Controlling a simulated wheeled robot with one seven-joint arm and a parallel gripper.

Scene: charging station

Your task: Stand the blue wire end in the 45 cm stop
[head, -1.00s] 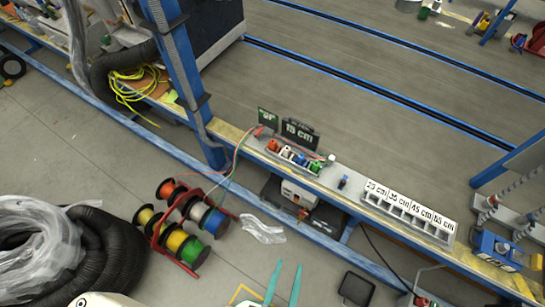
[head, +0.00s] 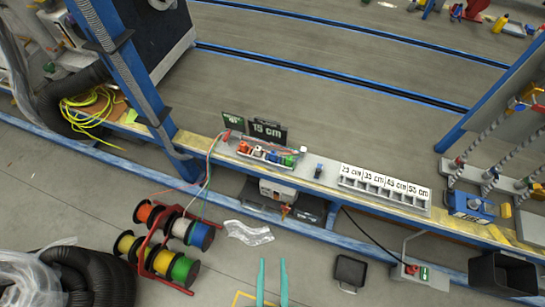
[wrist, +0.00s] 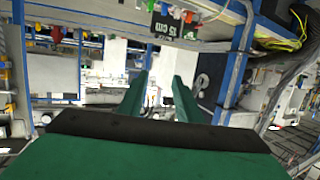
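The stop block (head: 384,200) is a light grey rail on the bench, with slots under labels 25, 35, 45 and 55 cm. The 45 cm label (head: 396,183) is third from the left. A tray (head: 262,160) to its left holds orange, white, blue and green pieces; a blue one (head: 272,157) is among them, but I cannot tell whether it is the blue wire end. A blue spool (head: 201,237) hangs on the floor rack. My gripper (head: 273,261) is open and appears empty, below the bench edge in the picture. It also shows open in the wrist view (wrist: 159,76).
A black 15 cm sign (head: 268,131) stands behind the tray. A small dark-blue device (head: 319,171) stands between tray and stops. A red spool rack (head: 150,240), a dark box (head: 350,270) and a grey switch box (head: 412,275) are below the bench. A blue post (head: 125,80) rises at left.

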